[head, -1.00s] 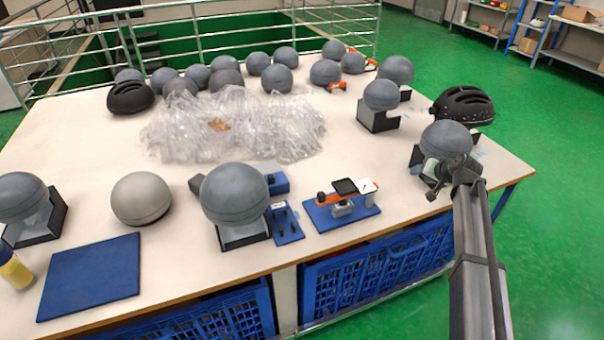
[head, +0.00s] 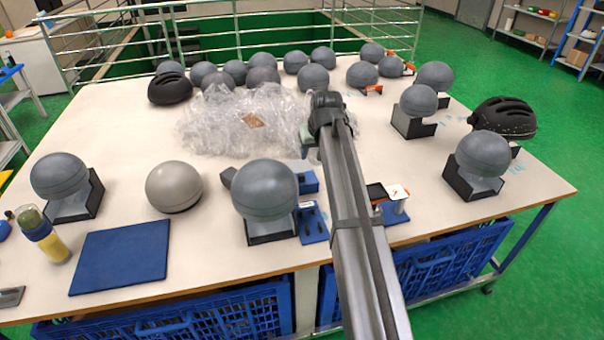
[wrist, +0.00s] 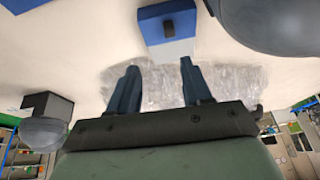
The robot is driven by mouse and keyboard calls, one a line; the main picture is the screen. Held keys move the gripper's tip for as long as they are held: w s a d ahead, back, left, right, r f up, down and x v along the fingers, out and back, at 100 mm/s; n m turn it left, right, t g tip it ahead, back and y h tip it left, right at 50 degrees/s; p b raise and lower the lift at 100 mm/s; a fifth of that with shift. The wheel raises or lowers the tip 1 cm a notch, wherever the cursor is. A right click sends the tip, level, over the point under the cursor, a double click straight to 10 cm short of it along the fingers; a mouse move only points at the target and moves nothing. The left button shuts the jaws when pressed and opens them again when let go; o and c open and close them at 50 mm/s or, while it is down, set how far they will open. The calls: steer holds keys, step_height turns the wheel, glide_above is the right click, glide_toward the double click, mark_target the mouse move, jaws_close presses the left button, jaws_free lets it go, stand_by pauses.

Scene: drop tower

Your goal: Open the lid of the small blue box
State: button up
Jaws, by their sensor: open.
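The small blue box (head: 309,182) sits on the table behind the front middle grey headform, which partly hides it. In the wrist view the blue box (wrist: 150,27) shows near the top, with a dark knob on it and a paler side below. I cannot make out a gap at its lid. My gripper (wrist: 162,82) is open and empty, its two fingers apart and pointing toward the box, not touching it. In the head view my arm reaches over the table's right middle, its end above the table beside the clear wrap; its fingers are mostly hidden there.
Grey headforms on black stands surround the spot, one close in front (head: 265,190). Crumpled clear wrap (head: 235,125) lies behind. A blue tool tray (head: 313,226) and a blue mat (head: 122,256) lie near the front edge. A black helmet (head: 503,117) is at right.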

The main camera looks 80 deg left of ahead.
mark_target(302, 174)
steer(key=x, duration=0.4)
steer(key=s+x, duration=0.1)
steer(key=x, duration=0.4)
steer(key=s+x, duration=0.1)
steer(key=x, duration=0.3)
steer(key=shift+f, duration=0.2)
jaws_close()
stand_by(0.4)
